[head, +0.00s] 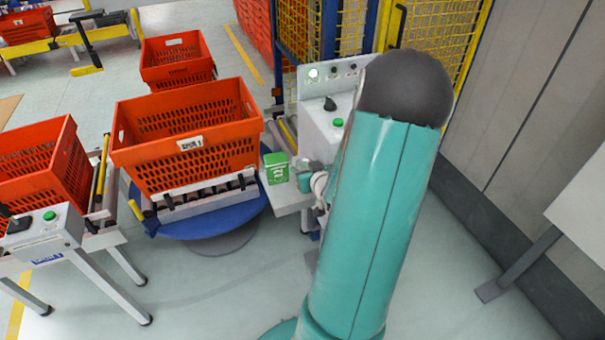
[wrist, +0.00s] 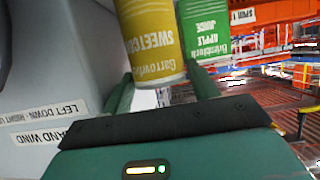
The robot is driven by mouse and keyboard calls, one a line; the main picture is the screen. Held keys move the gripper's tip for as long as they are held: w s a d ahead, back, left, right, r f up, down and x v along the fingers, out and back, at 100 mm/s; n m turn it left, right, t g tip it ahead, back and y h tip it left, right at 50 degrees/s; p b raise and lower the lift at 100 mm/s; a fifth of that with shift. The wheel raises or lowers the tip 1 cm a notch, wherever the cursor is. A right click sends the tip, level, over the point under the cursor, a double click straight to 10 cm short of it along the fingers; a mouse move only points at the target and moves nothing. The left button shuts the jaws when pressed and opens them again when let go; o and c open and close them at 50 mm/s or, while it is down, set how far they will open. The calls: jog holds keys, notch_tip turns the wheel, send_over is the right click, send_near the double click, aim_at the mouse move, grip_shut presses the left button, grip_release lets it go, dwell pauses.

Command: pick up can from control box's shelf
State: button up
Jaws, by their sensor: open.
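A yellow can (wrist: 150,40) labelled sweetcorn shows upside down in the wrist view, just ahead of my gripper (wrist: 158,70). My gripper is open, with one finger on each side of the can's near end. I cannot tell whether the fingers touch it. In the head view I cannot make out the can, and my arm covers much of that area. The control box (head: 322,123) stands behind my arm, with its small pale shelf (head: 286,200) low on its left side.
A green apple juice carton (head: 276,168) stands on the shelf; in the wrist view the carton (wrist: 204,28) is close beside the can and right finger. An orange tote (head: 190,150) sits on a roller stand to the left. A wall (head: 530,100) bounds the right.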

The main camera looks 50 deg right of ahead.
jog(key=shift+w+d+f, duration=0.1)
jog(key=shift+d, duration=0.05)
jog(key=c, duration=0.8)
jog(key=shift+c, duration=0.2)
